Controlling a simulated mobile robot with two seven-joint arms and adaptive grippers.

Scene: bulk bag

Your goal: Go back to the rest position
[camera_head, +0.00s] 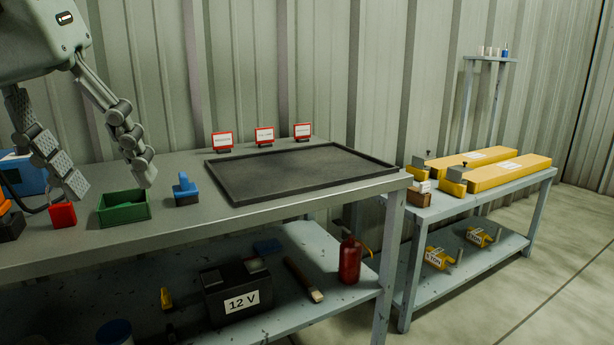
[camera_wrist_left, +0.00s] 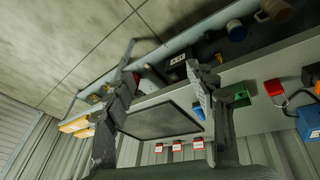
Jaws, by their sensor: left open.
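My left gripper (camera_head: 110,182) hangs over the left part of the grey workbench (camera_head: 300,208) in the head view. Its fingers are spread wide with nothing between them. In the left wrist view the two fingers of my left gripper (camera_wrist_left: 163,82) also stand apart and empty. A green bin (camera_head: 124,207) lies below the fingers on the bench. A blue-handled item (camera_head: 186,190) stands just right of the bin. A red padlock-like item (camera_head: 62,214) is at the left, below one finger. My right gripper is not in view.
A black tray (camera_head: 300,172) lies on the right of the bench, with three red-framed signs (camera_head: 264,136) behind it. A 12 V battery (camera_head: 238,291) and a red bottle (camera_head: 350,262) are on the lower shelf. A second bench holds long yellow bars (camera_head: 505,174). Air above the tray is clear.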

